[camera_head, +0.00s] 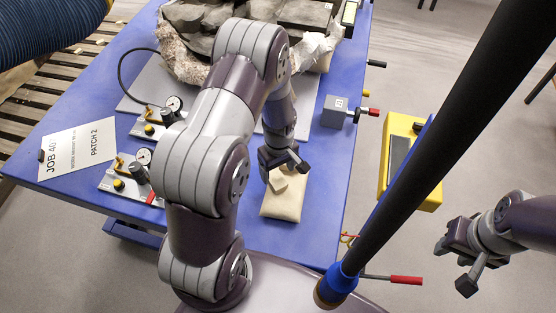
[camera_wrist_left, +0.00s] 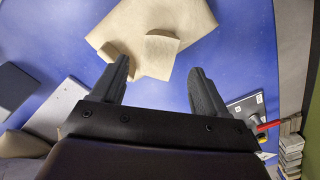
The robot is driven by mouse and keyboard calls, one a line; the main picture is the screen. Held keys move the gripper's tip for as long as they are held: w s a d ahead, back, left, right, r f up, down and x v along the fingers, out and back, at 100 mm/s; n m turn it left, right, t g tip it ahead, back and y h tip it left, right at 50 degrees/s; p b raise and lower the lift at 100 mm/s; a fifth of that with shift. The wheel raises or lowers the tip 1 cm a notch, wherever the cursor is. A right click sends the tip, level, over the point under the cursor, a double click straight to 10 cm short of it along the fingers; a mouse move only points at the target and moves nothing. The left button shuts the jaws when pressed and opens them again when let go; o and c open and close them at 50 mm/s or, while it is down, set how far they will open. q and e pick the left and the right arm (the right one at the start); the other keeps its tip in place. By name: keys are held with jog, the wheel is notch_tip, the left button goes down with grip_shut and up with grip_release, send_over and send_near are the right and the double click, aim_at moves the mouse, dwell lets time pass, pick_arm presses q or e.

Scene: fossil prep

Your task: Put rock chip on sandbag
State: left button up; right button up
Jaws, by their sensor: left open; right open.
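The sandbag (camera_head: 284,205) is a beige cushion on the blue table near its right front edge. The rock chip (camera_head: 279,183) is a small tan angular piece at the sandbag's far end, seemingly resting on it. In the left wrist view the chip (camera_wrist_left: 158,62) overlaps the sandbag (camera_wrist_left: 185,18) and lies between the fingertips, with a gap on each side. My left gripper (camera_head: 285,170) is open just above the chip; its fingers also show in the left wrist view (camera_wrist_left: 160,72). My right gripper (camera_head: 455,266) is open and empty, off the table at the right.
A fossil block (camera_head: 215,30) in a plaster jacket is at the back. Gauge units (camera_head: 122,181), a job sheet (camera_head: 78,149) and a grey box (camera_head: 334,112) lie on the table (camera_head: 80,90). A thick black hose (camera_head: 450,120) crosses the right side. A yellow case (camera_head: 430,195) stands beyond the edge.

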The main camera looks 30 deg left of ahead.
pick_arm(q)
notch_tip(320, 180, up, 6)
notch_tip(320, 180, up, 6)
jog(key=m, duration=0.6)
send_over(278, 181)
jog(key=s+d, duration=0.3)
jog(key=s+d+r+m+t, duration=0.1)
jog(key=s+d+r+m, duration=0.2)
jog(key=s+m, duration=0.3)
jog(key=shift+s+r+t+b, duration=0.25)
jog(key=shift+r+t+b, duration=0.05)
jog(key=shift+b, duration=0.05)
